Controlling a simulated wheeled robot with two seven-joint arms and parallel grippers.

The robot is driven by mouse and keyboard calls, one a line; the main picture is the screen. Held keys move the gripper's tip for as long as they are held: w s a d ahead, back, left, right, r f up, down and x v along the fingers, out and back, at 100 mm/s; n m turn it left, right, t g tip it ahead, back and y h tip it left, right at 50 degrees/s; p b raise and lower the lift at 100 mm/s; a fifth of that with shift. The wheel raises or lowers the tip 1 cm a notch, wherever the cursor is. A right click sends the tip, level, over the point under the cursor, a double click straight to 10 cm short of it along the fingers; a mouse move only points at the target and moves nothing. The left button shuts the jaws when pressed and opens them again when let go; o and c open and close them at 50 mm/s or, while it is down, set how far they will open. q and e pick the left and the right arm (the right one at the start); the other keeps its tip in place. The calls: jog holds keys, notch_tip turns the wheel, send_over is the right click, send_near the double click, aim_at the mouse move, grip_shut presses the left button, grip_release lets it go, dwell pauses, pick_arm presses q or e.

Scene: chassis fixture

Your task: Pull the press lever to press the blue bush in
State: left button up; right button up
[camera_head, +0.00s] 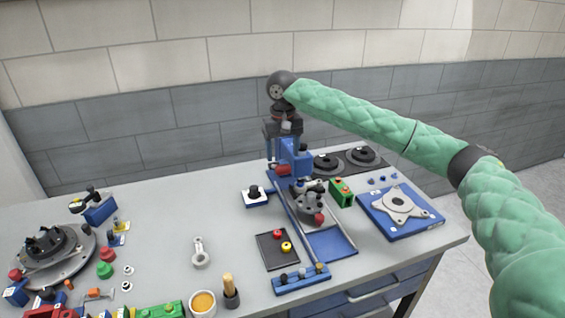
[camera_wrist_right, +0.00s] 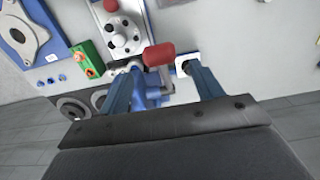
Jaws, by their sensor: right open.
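The blue press (camera_head: 294,158) stands at the back of the blue base frame. Its lever ends in a red handle (camera_head: 283,170), which also shows in the right wrist view (camera_wrist_right: 159,54). My right gripper (camera_head: 283,150) is over the press, pointing down. In the right wrist view its blue fingers (camera_wrist_right: 163,68) are open, with the red handle between or just beyond their tips; contact cannot be told. A grey round fixture (camera_head: 309,205) sits in front of the press. Small blue pieces (camera_head: 382,179) lie at the right; I cannot tell which is the blue bush. My left gripper is not in view.
A green block (camera_head: 341,192) stands close right of the press. A blue plate with a metal flange (camera_head: 431,217) lies further right. Dark discs (camera_head: 326,164) sit behind. A black tray (camera_head: 267,252) and a blue rack (camera_head: 301,283) are in front.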

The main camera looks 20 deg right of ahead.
aim_at(280, 167)
jog(key=shift+s+f+p, duration=0.1)
jog(key=shift+f+p, duration=0.65)
jog(key=shift+f, duration=1.7)
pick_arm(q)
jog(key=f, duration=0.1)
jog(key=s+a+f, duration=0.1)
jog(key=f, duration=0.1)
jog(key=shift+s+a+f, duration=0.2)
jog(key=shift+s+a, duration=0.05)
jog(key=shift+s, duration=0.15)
